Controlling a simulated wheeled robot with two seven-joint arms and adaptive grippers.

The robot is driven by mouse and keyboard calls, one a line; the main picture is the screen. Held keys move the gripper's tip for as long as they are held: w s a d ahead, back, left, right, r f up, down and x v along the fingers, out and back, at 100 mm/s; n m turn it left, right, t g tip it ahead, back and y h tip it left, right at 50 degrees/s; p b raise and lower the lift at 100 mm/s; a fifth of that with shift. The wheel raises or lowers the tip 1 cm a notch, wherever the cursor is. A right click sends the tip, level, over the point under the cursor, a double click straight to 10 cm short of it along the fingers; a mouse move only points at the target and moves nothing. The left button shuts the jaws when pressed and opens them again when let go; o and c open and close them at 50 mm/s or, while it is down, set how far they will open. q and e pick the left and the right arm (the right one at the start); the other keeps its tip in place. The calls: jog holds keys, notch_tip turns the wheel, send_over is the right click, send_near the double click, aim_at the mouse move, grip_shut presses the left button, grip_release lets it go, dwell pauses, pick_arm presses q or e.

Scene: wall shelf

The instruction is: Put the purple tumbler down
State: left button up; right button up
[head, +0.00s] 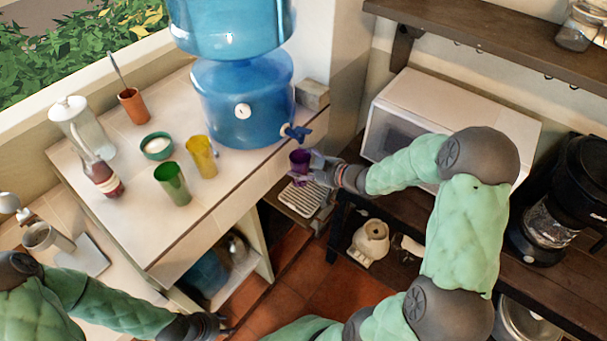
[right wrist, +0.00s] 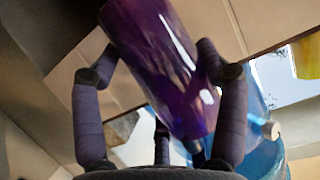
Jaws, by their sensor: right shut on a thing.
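The purple tumbler (head: 299,160) is held in front of the tiled counter's right edge, just below the blue tap (head: 297,131) of the water dispenser. My right gripper (head: 309,170) is shut on it. In the right wrist view the tumbler (right wrist: 160,65) lies between the dark fingers of the right gripper (right wrist: 160,100). It looks tilted there, and its contents cannot be seen. A slatted drip tray (head: 301,199) is below the tumbler, apart from it. My left gripper (head: 222,325) is low at the bottom of the head view, away from the tumbler, and its fingers are too small to read.
The blue dispenser (head: 240,100) stands on the tiled counter (head: 225,205). A green tumbler (head: 173,184), yellow tumbler (head: 201,157), green bowl (head: 157,146), bottle (head: 104,178) and terracotta cup (head: 132,105) stand left of it. A microwave (head: 450,105) and coffee maker (head: 560,205) are at right.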

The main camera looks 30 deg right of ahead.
jog(key=shift+w+d+f+b, duration=0.3)
jog(key=shift+w+f+b, duration=0.2)
jog(key=shift+f, duration=0.7)
jog(key=shift+w+d+f+b, duration=0.3)
jog(key=shift+w+f+b, duration=0.15)
jog(key=shift+f, duration=0.7)
jog(key=shift+w+d+f+b, duration=0.35)
jog(key=shift+w+f, duration=0.2)
jog(key=shift+f, duration=0.65)
jog(key=shift+f, duration=0.2)
jog(key=o, duration=1.4)
jog(key=shift+o, duration=0.2)
jog(key=shift+r, duration=0.25)
jog(key=p+v, duration=0.3)
jog(key=v, duration=0.9)
